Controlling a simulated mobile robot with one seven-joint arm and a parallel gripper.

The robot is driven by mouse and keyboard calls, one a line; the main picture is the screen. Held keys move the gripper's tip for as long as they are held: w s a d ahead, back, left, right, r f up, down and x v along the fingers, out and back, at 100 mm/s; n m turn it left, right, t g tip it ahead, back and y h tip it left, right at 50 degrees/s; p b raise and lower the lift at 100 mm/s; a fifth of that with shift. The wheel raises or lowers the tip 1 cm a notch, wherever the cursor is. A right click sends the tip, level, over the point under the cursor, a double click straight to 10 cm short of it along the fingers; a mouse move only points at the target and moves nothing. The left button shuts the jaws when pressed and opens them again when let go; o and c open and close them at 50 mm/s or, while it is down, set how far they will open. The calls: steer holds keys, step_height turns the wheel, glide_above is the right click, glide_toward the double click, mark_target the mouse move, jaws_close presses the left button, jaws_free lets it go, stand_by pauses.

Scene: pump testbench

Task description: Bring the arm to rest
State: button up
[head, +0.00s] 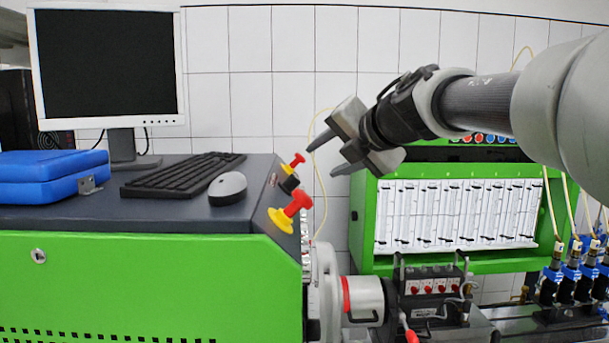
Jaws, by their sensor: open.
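My gripper (321,160) is in the upper middle of the head view, at the end of my arm, which reaches in from the right edge. Its two fingers point left and slightly down. They are spread apart with nothing between them. The gripper is in front of the white tiled wall in the picture, to the right of the red and yellow knobs. It appears to touch nothing.
A green bench (130,285) at left carries a monitor (108,70), keyboard (183,174), mouse (228,188) and blue case (45,178). Red-yellow knobs (290,211) sit on its sloped edge. A green gauge panel (460,262) and pump parts (432,292) stand right, below my arm.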

steer(key=s+d+r+m+t+h, duration=0.4)
steer(key=d+r+m+t, duration=0.3)
steer(key=m, duration=0.5)
steer(key=s+d+f+m+g+h, duration=0.3)
steer(key=s+d+f+m+h, duration=0.2)
steer(key=d+f+m, duration=0.3)
steer(key=s+f+m+g, duration=0.7)
steer(key=s+f, duration=0.4)
steer(key=f, duration=0.4)
steer(key=s+a+f+m+g+y, duration=0.3)
steer(key=s+a+f, duration=0.4)
steer(key=s+f, duration=0.3)
steer(key=shift+s+f+m, duration=0.2)
steer(key=shift+f+m, duration=0.15)
steer(key=shift+m, duration=0.05)
steer(key=shift+a, duration=0.1)
steer(key=shift+c, duration=0.4)
